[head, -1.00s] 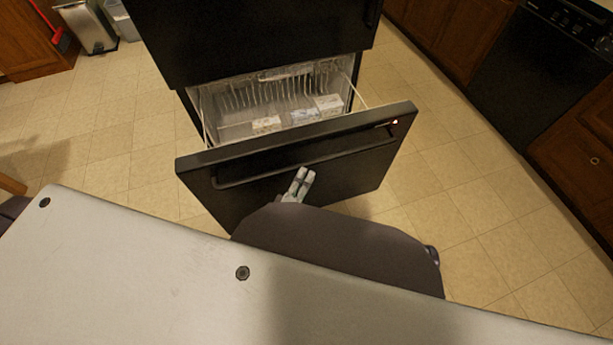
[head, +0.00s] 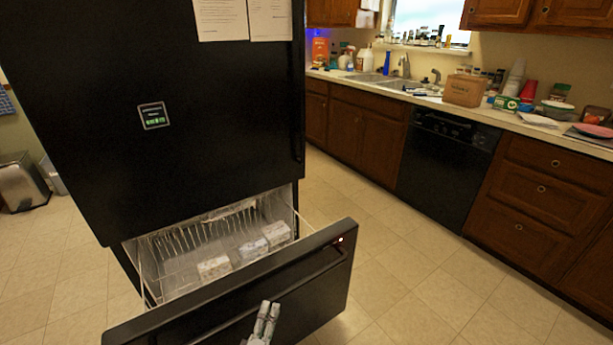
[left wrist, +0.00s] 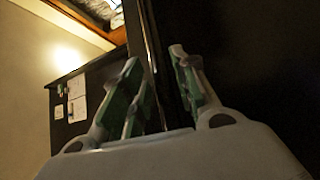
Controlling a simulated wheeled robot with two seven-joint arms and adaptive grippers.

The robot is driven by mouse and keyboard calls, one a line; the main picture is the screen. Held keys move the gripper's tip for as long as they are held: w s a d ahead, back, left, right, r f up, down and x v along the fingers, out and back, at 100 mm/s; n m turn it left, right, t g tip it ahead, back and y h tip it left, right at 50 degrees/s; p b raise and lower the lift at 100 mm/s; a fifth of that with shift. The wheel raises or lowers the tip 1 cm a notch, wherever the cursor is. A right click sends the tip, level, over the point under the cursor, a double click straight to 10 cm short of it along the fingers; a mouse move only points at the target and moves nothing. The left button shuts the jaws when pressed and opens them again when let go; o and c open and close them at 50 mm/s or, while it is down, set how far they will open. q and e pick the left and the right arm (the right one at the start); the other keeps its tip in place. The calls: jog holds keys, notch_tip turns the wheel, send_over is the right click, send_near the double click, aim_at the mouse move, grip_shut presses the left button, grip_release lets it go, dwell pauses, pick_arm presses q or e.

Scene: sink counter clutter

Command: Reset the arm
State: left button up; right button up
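My left gripper (head: 263,319) shows at the bottom of the head view, in front of the black freezer drawer front (head: 318,292). Its grey fingers point up, and I cannot tell whether they touch the drawer. In the left wrist view the gripper (left wrist: 160,95) has its green-padded fingers apart, with nothing seen held between them. Most of the left arm is out of the head view. My right gripper is not in view.
The freezer drawer is pulled out below the black fridge (head: 160,120), with several white boxes (head: 216,267) inside. A cluttered sink counter (head: 500,115) and a black dishwasher (head: 447,165) stand at right. The tiled floor (head: 400,245) between is clear.

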aim_at(271, 304)
pick_arm(q)
jog(key=shift+x, duration=1.55)
jog(key=shift+a, duration=0.1)
jog(key=s+d+f+m+g, duration=0.2)
jog(key=s+f+m+g, duration=0.8)
jog(key=f+m+g, duration=0.15)
jog(key=s+a+f+m+g+y+p, duration=0.1)
jog(key=s+a+m+g+y, duration=0.2)
jog(key=s+a, duration=0.6)
jog(key=s+m+g, duration=0.2)
jog(key=s+g, duration=0.1)
jog(key=shift+s+a+f, duration=0.15)
jog(key=shift+a, duration=0.1)
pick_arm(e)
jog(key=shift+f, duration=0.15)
pick_arm(q)
jog(key=shift+f+p, duration=0.2)
jog(key=shift+p, duration=0.25)
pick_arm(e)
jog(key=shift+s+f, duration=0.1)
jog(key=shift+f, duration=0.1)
